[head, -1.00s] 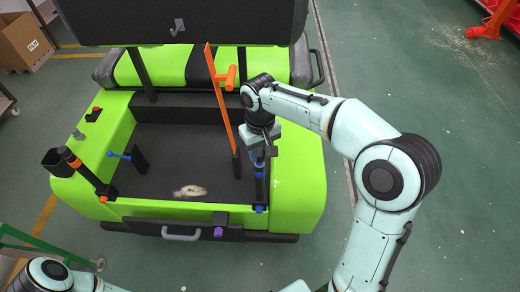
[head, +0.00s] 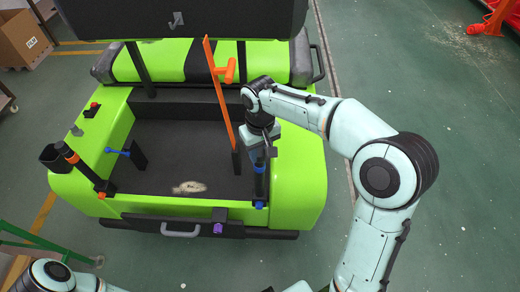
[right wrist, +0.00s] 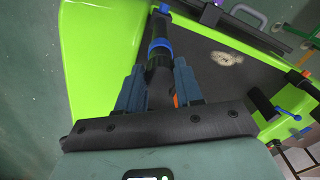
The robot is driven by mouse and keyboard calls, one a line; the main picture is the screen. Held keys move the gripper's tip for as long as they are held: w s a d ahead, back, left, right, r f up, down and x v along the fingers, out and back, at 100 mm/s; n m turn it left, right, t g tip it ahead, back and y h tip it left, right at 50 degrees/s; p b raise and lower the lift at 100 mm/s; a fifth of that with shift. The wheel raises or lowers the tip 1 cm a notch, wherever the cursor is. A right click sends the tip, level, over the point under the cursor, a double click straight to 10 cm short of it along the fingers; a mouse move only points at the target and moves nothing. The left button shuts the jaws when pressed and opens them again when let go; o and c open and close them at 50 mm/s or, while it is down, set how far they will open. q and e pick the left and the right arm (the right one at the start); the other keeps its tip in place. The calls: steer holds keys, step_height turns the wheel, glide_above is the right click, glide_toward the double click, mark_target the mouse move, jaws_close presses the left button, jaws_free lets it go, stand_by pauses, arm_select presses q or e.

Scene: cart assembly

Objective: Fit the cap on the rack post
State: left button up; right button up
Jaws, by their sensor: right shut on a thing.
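The rack post (head: 260,184) is black with blue bands and stands at the right front corner of the green cart's bed. It also shows in the right wrist view (right wrist: 160,27), with a blue band (right wrist: 159,45) near its gripper end. My right gripper (right wrist: 158,80) is at the upper end of this post, with its fingers shut on a dark round piece, seemingly the cap (right wrist: 158,70). The piece appears in line with the post, against the blue band; whether it is seated cannot be told. In the head view my right wrist hides most of it. My left gripper is out of view.
An orange upright panel (head: 220,95) stands close left of my right gripper. A second black post with an orange band (head: 72,158) and a black cup (head: 51,157) are at the cart's left. The bed floor (head: 180,160) is mostly clear.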

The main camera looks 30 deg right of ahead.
steer(key=o, duration=1.1)
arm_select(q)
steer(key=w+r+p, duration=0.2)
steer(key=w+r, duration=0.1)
arm_select(e)
step_height(320, 180, up, 13)
steer(key=shift+r, duration=0.15)
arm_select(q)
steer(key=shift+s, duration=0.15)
